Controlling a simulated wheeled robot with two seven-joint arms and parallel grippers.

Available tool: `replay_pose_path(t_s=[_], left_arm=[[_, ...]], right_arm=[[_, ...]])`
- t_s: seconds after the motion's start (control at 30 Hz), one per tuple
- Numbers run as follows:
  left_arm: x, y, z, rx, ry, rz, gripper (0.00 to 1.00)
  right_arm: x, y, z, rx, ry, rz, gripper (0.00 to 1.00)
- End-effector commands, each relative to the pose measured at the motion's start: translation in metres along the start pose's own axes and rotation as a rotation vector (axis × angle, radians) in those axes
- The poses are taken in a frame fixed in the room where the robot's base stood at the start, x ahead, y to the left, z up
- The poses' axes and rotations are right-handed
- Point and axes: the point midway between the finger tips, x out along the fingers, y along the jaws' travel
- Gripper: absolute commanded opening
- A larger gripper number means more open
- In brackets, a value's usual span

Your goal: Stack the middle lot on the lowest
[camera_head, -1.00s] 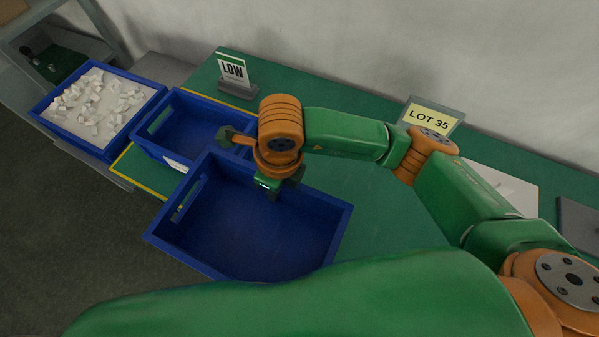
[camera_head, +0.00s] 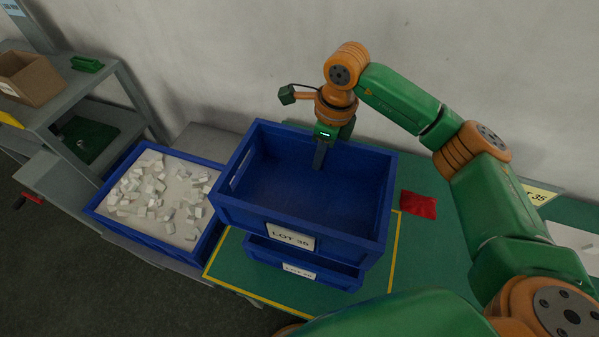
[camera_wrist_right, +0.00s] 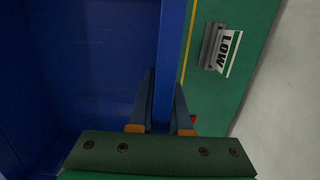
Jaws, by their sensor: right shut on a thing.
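A blue crate (camera_head: 292,237) with a "LOT" label, its last digit hard to read, sits over a second blue crate (camera_head: 318,275) in the head view. My right gripper (camera_head: 320,155) is shut on the far wall of the upper crate. In the right wrist view its fingers (camera_wrist_right: 164,105) straddle that blue wall (camera_wrist_right: 170,50). My left gripper is not in view.
A blue crate (camera_head: 130,237) of white pieces stands at left. Yellow lines mark the green table (camera_head: 425,260) around the stack. A red packet (camera_head: 419,205) lies to the right. The LOW sign (camera_wrist_right: 226,50) stands beyond the held wall. A shelf holds a cardboard box (camera_head: 32,78).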

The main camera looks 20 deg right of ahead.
Motion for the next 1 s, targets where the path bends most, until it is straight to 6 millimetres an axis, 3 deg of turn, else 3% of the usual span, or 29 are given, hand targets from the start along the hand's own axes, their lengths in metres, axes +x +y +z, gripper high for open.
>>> replay_pose_path(t_s=[0.47, 0.67, 1.0], left_arm=[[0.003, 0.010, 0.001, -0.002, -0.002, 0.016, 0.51], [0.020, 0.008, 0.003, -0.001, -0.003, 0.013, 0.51], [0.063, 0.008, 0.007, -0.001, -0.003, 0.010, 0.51]], right_arm=[[-0.001, -0.003, -0.002, -0.002, -0.001, 0.000, 0.00], [0.017, -0.003, -0.004, -0.002, 0.000, 0.001, 0.00], [0.065, -0.003, -0.010, -0.002, 0.000, 0.001, 0.00]])
